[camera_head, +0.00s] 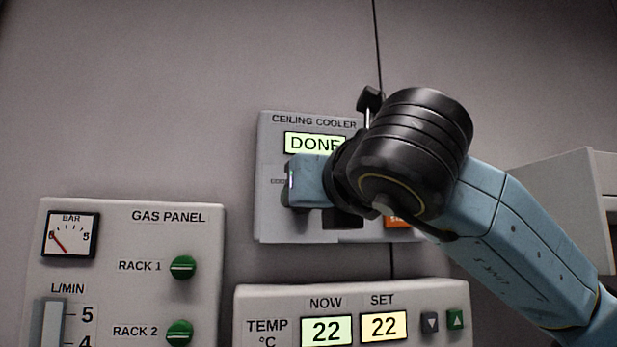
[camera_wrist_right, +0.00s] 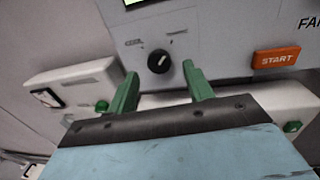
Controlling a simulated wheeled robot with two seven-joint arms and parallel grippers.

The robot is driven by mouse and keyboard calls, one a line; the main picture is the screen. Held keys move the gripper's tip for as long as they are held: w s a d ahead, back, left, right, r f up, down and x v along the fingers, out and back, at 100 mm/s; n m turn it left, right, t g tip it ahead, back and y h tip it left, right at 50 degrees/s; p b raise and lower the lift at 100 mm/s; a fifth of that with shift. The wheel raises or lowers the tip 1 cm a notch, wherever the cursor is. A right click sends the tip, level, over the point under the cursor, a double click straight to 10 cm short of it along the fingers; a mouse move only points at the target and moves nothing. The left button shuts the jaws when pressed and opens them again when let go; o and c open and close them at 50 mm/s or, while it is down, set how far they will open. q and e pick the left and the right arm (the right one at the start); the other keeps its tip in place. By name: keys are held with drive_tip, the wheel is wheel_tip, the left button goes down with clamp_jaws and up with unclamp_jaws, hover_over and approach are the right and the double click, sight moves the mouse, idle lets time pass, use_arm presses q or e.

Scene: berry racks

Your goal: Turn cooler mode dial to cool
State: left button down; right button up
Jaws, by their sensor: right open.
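The ceiling cooler panel (camera_head: 276,227) is on the wall in the head view, and its display (camera_head: 312,143) reads DONE. The mode dial (camera_wrist_right: 159,61) is a round black knob with a light pointer mark, seen in the right wrist view. My right arm hides the dial in the head view. My right gripper (camera_wrist_right: 158,80) is open, with its two green fingers on either side of and just below the dial. I cannot tell whether they touch it. An orange START button (camera_wrist_right: 275,59) is to the right of the dial. My left gripper is not in view.
The gas panel (camera_head: 120,235) with a gauge and green knobs is at the lower left. The temperature panel (camera_head: 270,300) with NOW 22 and SET 22 sits just below the cooler panel. A pale box (camera_head: 570,180) stands out at the right.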

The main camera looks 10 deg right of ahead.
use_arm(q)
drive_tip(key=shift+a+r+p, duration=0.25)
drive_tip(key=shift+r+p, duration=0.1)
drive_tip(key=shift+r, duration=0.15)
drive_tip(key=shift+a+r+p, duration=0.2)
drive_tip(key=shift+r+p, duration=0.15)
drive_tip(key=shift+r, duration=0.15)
use_arm(e)
drive_tip(key=w, duration=0.2)
drive_tip(key=shift+w+a, duration=0.15)
drive_tip(key=shift+w, duration=0.2)
drive_tip(key=c, duration=1)
use_arm(q)
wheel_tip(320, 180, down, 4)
drive_tip(key=b, duration=0.4)
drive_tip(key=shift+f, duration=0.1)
use_arm(e)
drive_tip(key=shift+o, duration=0.2)
drive_tip(key=n, duration=0.5)
drive_tip(key=n+h, duration=0.1)
drive_tip(key=n, duration=0.5)
drive_tip(key=n+g, duration=0.1)
drive_tip(key=n, duration=0.4)
drive_tip(key=shift+a+r+n+h, duration=0.2)
drive_tip(key=shift+r+n+h, duration=0.1)
drive_tip(key=shift+h, duration=0.1)
drive_tip(key=shift+f, duration=0.1)
